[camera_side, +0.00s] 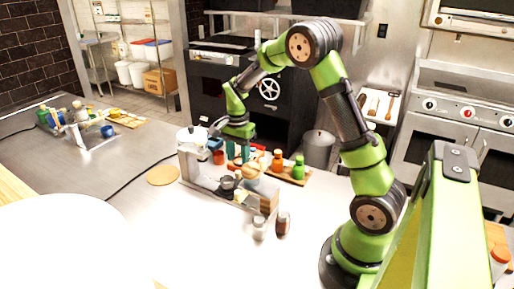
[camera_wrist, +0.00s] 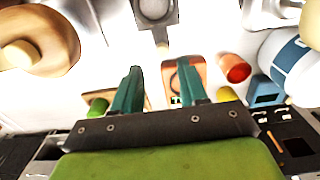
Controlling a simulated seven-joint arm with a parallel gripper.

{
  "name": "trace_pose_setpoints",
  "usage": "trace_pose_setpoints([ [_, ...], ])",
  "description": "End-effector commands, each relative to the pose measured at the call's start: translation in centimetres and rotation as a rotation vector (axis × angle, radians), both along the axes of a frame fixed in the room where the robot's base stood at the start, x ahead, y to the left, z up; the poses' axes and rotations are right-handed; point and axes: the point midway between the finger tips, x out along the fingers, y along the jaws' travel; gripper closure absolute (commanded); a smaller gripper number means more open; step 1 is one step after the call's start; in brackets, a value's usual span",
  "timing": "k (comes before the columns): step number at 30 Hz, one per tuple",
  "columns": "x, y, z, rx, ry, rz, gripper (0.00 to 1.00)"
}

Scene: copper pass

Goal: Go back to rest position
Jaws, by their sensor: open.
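My gripper (camera_side: 238,152) hangs over the steel counter, just behind the small metal rack, with its fingers pointing down. In the wrist view its two teal fingers (camera_wrist: 160,90) are spread apart, with nothing held between them. How high the fingertips are above the counter is hard to tell.
The metal rack (camera_side: 200,180) holds small cups and bowls. Two shakers (camera_side: 259,228) stand in front. A round tan mat (camera_side: 163,175) lies left. The counter's front middle (camera_side: 200,250) is clear.

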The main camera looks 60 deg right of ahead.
Motion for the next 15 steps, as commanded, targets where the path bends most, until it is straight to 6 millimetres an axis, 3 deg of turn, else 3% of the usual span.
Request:
trace_pose_setpoints([
  [4,0.0,0.1,0.2,0.001,-0.005,0.006,0.57],
  [7,-0.2,1.1,1.6,0.009,-0.037,0.05,0.57],
  [11,-1.3,3.8,5.3,0.024,-0.127,0.186,0.57],
  [15,-3.7,7.6,9.7,0.022,-0.252,0.394,0.57],
])
